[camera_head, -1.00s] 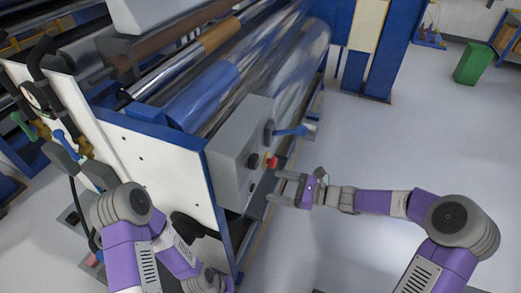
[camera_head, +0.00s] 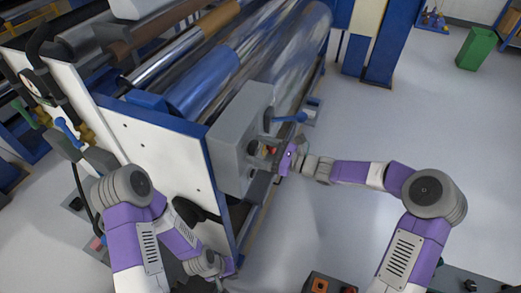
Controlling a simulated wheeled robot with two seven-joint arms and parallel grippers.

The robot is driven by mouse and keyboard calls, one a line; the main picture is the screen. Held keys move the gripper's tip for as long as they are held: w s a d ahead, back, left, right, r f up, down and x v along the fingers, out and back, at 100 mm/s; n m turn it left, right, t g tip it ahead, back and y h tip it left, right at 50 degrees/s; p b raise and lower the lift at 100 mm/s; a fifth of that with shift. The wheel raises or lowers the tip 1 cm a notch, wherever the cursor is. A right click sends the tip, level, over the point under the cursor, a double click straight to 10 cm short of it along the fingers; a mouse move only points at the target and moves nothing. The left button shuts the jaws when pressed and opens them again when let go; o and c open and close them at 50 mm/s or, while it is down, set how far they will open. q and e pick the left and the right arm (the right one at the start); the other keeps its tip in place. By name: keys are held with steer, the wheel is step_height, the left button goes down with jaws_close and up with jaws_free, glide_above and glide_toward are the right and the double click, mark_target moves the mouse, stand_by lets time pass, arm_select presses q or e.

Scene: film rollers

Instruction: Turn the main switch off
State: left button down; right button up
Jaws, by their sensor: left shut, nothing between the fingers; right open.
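The red and yellow switch (camera_head: 271,149) sits on the side of a grey control box (camera_head: 232,140) at the end of the roller machine. My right gripper (camera_head: 264,155) is open at the box face, with its fingers around or beside the switch and partly hiding it. I cannot tell whether the fingers touch the switch. A dark knob (camera_head: 253,146) lies close to the fingertips. My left gripper (camera_head: 232,267) is low, by the bottom corner of the white side panel. It is shut and empty, and its fingers are hard to make out.
A blue lever (camera_head: 290,117) sticks out just above my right gripper. The white panel (camera_head: 165,160) with its blue edge stands between my arms. Long rollers (camera_head: 205,85) run behind the box. The floor (camera_head: 400,125) to the right is clear up to a green bin (camera_head: 477,48).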

steer(key=shift+c, duration=0.5)
steer(key=c, duration=1)
steer(key=shift+o, duration=0.2)
steer(key=shift+f+n+b, duration=0.1)
steer(key=shift+n+b, duration=0.4)
steer(key=shift+b, duration=0.35)
steer(key=n+b, duration=1.1)
steer(key=b, duration=0.7)
steer(key=shift+w+d+n, duration=0.1)
steer(key=shift+w+n, duration=0.05)
steer(key=shift+n, duration=0.15)
steer(key=shift+r+n+b, duration=0.2)
steer(key=shift+n+b, duration=0.6)
steer(key=shift+b, duration=0.25)
steer(key=o, duration=1.1)
steer(key=shift+c, duration=0.2)
